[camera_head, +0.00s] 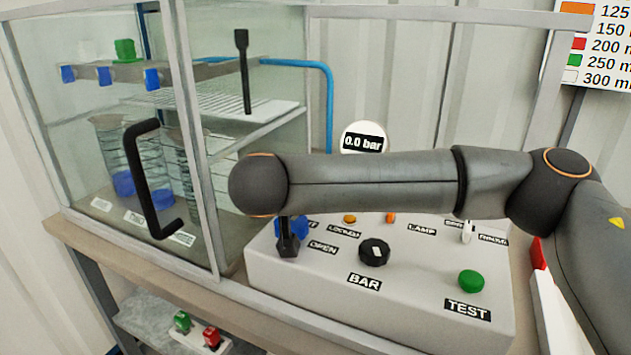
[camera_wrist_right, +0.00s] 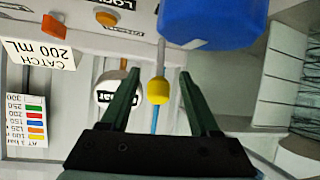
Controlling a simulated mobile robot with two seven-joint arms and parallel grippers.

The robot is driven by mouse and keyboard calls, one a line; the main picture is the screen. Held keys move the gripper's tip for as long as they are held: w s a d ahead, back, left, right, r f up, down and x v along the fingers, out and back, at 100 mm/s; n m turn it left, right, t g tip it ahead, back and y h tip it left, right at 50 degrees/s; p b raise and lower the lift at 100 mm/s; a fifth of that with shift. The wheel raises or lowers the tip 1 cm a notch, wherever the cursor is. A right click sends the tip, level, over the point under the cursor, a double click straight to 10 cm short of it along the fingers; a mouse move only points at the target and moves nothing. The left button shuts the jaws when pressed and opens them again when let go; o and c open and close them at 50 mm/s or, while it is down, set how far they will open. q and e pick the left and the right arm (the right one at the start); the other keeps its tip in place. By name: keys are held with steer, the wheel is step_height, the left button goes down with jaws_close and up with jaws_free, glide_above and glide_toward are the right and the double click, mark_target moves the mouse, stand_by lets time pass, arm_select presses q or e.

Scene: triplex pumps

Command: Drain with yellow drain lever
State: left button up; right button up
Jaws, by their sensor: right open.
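The drain lever shows in the right wrist view as a yellow knob (camera_wrist_right: 158,91) on a thin grey rod. It sits between the two dark green fingers of my right gripper (camera_wrist_right: 158,80), which are apart with space on either side. I cannot tell how deep the knob lies between them. In the head view my right arm comes in from the right across the panel and hides both its gripper and the yellow knob. My left gripper is in neither view.
A large blue handle (camera_wrist_right: 208,22) is close to the fingers; it also shows below my arm (camera_head: 300,228). The white panel (camera_head: 400,310) carries a black BAR dial (camera_head: 375,251) and green TEST button (camera_head: 471,281). A glass cabinet (camera_head: 75,140) stands left.

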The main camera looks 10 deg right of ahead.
steer(key=v, duration=1.1)
